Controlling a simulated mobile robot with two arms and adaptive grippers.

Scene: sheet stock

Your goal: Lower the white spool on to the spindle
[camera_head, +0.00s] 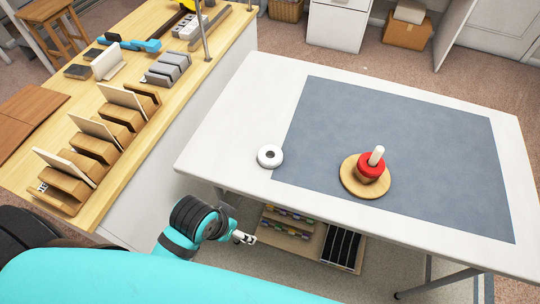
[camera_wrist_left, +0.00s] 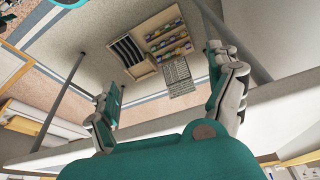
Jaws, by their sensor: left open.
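The white spool (camera_head: 270,156) lies flat on the white table at the left edge of the grey mat, its dark centre hole facing up. The spindle (camera_head: 377,155) is a pale upright peg on a round wooden base (camera_head: 348,176) near the mat's front edge. A red spool (camera_head: 371,167) is around the peg, with a brown layer under it; the peg's top is bare. My left gripper (camera_head: 243,238) is in front of the table's near edge, apart from the white spool. In the left wrist view its fingers (camera_wrist_left: 164,68) are spread and empty. My right gripper is not in view.
The white table (camera_head: 240,110) has a bare strip left of the grey mat (camera_head: 420,130). A wooden bench (camera_head: 30,150) with several holders stands at left. Under the table are racks (camera_head: 290,222). Most of the mat is clear.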

